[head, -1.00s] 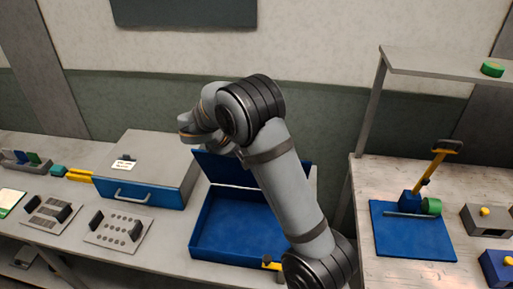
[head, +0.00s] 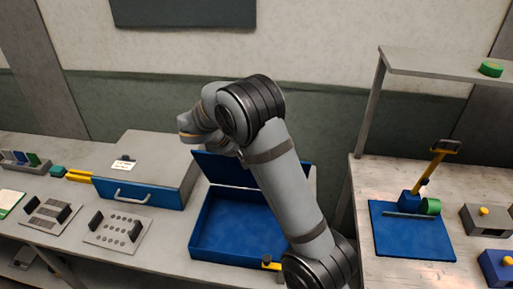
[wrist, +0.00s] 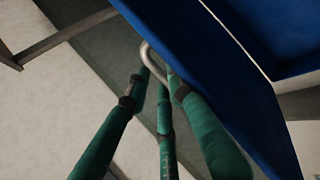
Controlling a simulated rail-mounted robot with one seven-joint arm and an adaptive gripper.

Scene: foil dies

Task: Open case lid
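The open blue case (head: 236,222) stands on the left bench in the head view. Its blue lid (head: 222,169) is raised at the back, partly hidden behind my arm. In the wrist view the blue lid (wrist: 215,75) slants across the picture, with a curved metal handle (wrist: 147,50) at its edge. My gripper (wrist: 158,78) has green fingers whose tips close in around the handle, and the handle passes between them. In the head view my gripper is hidden behind my own wrist.
A closed grey case (head: 150,165) with a blue base, a front handle and a white label stands left of the open case. Perforated grey plates (head: 117,231) lie in front of it. A second bench at right holds a blue board (head: 412,232) below a shelf (head: 440,62).

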